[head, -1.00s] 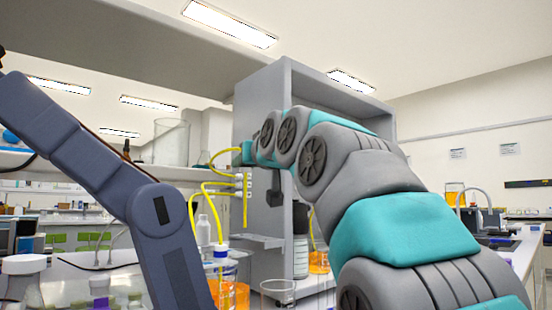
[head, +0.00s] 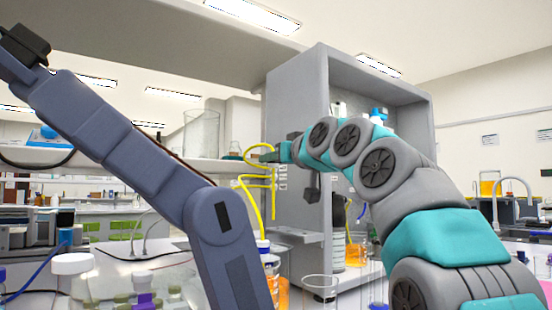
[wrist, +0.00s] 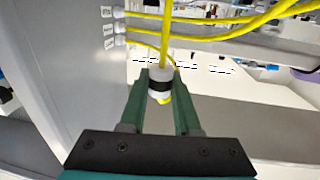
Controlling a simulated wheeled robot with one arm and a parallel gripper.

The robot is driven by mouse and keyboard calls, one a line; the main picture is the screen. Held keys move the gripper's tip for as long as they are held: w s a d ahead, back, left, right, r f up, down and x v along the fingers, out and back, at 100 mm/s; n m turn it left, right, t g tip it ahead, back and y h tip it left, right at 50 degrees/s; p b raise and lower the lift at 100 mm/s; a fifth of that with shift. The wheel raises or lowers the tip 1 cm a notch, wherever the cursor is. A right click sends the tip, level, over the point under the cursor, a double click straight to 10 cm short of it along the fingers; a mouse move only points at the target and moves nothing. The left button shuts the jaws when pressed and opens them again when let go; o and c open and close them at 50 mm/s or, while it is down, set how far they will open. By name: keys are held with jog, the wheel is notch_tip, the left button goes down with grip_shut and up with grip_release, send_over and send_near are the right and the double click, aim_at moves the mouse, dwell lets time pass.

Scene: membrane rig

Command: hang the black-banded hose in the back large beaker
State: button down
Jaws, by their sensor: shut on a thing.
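My gripper (wrist: 160,88) is shut on the black-banded hose's white end fitting (wrist: 159,74), which has a black band around it. Its yellow hose (wrist: 167,30) runs up from the fitting in the wrist view. In the head view my gripper (head: 268,155) is beside the left edge of the grey cabinet, near the yellow hose loops; the held end is too small to make out. Another orange-filled vessel (head: 356,254) stands at the cabinet.
The grey cabinet (head: 297,100) rises right beside my gripper. Other yellow hoses (wrist: 225,33) leave white ports on its side. A blue-banded hose end (head: 263,246) hangs at the orange beaker. An empty clear glass (head: 320,289) stands in front. A large glass vessel (head: 201,135) stands on the shelf.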

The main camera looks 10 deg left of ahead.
aim_at(273, 179)
jog(key=shift+f+b, duration=1.7)
jog(key=shift+f, duration=0.55)
